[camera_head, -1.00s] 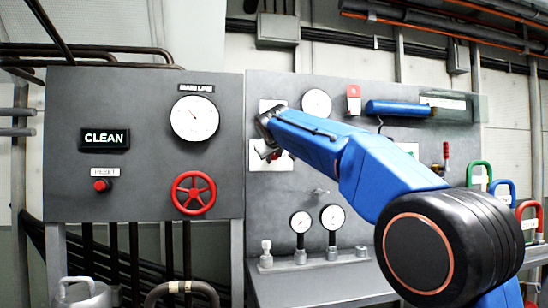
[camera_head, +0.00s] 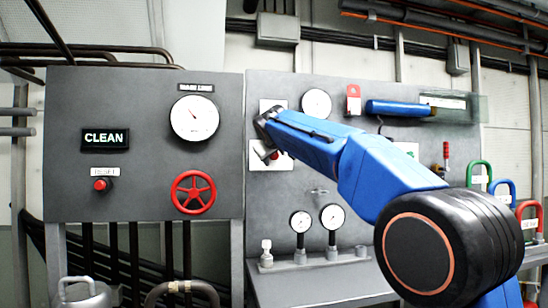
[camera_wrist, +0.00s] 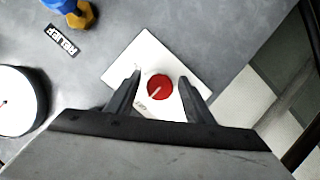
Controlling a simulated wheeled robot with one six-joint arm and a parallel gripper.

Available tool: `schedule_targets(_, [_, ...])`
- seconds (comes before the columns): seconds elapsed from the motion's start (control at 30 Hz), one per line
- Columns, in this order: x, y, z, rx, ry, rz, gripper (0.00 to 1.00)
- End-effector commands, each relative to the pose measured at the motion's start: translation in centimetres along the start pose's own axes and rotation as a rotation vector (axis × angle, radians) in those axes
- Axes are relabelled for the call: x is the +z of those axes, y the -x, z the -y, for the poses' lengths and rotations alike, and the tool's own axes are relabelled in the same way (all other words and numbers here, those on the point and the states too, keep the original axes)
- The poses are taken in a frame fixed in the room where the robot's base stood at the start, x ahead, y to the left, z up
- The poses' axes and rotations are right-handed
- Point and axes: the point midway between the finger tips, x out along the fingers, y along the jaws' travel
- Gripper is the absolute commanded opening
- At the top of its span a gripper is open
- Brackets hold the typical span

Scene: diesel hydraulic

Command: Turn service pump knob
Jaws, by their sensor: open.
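The knob (camera_wrist: 160,88) is a round red disc with a pale pointer line, on a white square plate (camera_wrist: 142,52) in the wrist view. In the head view the red knob (camera_head: 275,156) shows only in part beside my gripper, on the white plate (camera_head: 285,164) of the right grey panel. My gripper (camera_wrist: 157,85) is open, with one finger on each side of the knob. I cannot tell whether the fingers touch it. In the head view my gripper (camera_head: 268,134) is at the plate, partly hidden by its own wrist.
A white gauge (camera_wrist: 18,101), a RELIEF label (camera_wrist: 62,41) and a blue and yellow fitting (camera_wrist: 75,14) lie left of the knob. In the head view, a red handwheel (camera_head: 193,192) and a red reset button (camera_head: 100,184) are on the left panel. Small gauges (camera_head: 332,217) stand below.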

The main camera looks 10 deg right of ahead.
Motion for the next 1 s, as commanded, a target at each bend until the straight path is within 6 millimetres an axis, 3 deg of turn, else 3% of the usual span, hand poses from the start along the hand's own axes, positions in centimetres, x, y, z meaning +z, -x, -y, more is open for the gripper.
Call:
schedule_targets(0.27, [-0.1, 1.6, 0.0, 0.000, 0.000, -0.003, 0.48])
schedule_targets(1.0, [-0.1, 15.3, 0.1, -0.002, 0.000, -0.002, 0.48])
